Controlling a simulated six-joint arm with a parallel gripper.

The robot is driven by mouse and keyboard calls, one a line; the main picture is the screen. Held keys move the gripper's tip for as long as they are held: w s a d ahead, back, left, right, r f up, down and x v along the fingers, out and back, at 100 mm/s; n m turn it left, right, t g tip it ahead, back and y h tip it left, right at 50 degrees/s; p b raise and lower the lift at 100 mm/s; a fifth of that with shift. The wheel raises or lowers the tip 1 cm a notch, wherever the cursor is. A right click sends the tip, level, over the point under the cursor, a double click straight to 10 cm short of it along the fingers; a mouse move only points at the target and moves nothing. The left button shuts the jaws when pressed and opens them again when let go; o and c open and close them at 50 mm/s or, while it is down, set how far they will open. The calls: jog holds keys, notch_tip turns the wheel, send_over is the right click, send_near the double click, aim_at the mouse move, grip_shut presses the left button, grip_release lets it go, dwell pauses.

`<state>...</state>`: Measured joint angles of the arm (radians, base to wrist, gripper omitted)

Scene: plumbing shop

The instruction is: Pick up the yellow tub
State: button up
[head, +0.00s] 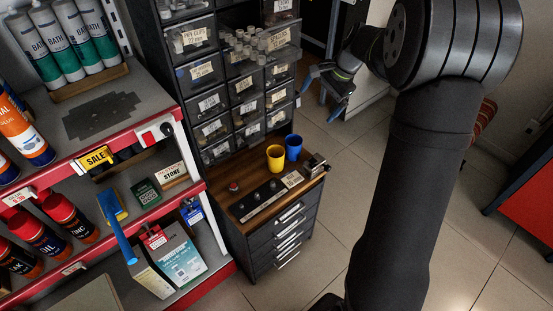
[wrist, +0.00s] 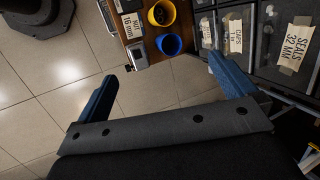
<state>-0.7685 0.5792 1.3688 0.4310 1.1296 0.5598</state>
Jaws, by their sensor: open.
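The yellow tub (head: 275,157) stands upright on the wooden top of a small dark cabinet in the head view, just left of a blue tub (head: 293,147). In the wrist view the yellow tub (wrist: 161,13) is at the top edge, its dark contents showing, with the blue tub (wrist: 169,44) just below it. My gripper (head: 328,92) is to the right of the tubs and apart from them in the head view. Its two blue fingers are spread wide with nothing between them in the wrist view (wrist: 168,88).
The cabinet top (head: 243,203) also bears a dark panel (head: 262,198) with a red button and a small metal device (head: 314,163). Labelled drawers (head: 212,102) rise behind the tubs. A stocked red-edged shelf (head: 200,187) stands left.

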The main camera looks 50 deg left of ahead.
jog(key=shift+c, duration=0.2)
jog(key=c, duration=0.6)
jog(key=w+d+f+n+t, duration=0.25)
jog(key=w+f+t, duration=0.2)
jog(key=f, duration=0.75)
jog(key=n+y, duration=0.8)
jog(key=n, duration=0.5)
send_near(272, 156)
jog(key=x, duration=0.6)
jog(key=shift+w+a+f, duration=0.1)
jog(key=shift+a, duration=0.2)
